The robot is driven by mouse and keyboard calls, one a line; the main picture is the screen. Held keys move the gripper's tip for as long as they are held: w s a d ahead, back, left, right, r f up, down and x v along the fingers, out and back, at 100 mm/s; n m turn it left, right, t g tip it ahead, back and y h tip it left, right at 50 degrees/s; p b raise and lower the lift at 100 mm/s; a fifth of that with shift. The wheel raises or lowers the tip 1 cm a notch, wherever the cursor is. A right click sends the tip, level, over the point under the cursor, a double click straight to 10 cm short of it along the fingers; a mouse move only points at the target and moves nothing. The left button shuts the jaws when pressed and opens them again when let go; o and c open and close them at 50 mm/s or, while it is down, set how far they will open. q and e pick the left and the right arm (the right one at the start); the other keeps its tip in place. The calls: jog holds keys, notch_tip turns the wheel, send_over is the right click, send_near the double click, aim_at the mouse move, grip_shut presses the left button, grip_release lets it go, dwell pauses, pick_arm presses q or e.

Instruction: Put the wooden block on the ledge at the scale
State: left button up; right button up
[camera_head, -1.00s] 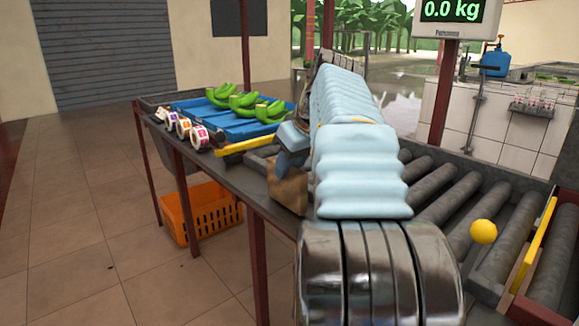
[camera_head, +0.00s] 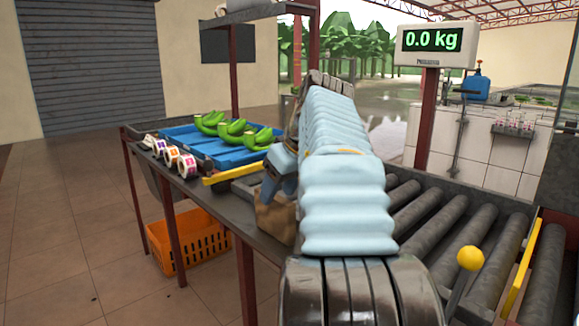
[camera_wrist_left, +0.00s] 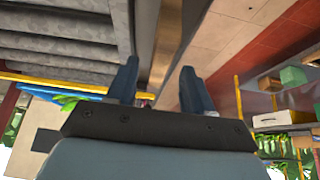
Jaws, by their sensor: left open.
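A brown block-like thing (camera_head: 275,215), likely the wooden block, is at the near edge of the dark table, partly hidden by my left arm. My left gripper (camera_head: 279,172) is just above it, with its blue fingers pointing down; I cannot tell whether they touch it. In the left wrist view the two fingers (camera_wrist_left: 160,88) stand wide apart, with nothing clearly held between them. The scale's display (camera_head: 432,44) reads 0.0 kg on a red post behind the rollers. My right gripper is not in view.
Grey rollers (camera_head: 428,222) lie right of my arm, with a yellow ball (camera_head: 470,258) and a yellow bar (camera_head: 522,270) near them. Green bananas (camera_head: 236,128) lie in a blue tray (camera_head: 205,148), beside label rolls (camera_head: 170,155). An orange crate (camera_head: 185,240) is under the table.

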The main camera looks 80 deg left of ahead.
pick_arm(q)
jog(key=v, duration=1)
jog(key=s+d+r, duration=0.2)
jog(key=s+d, duration=0.4)
jog(key=s, duration=0.4)
jog(key=shift+d, duration=0.15)
dwell(0.4)
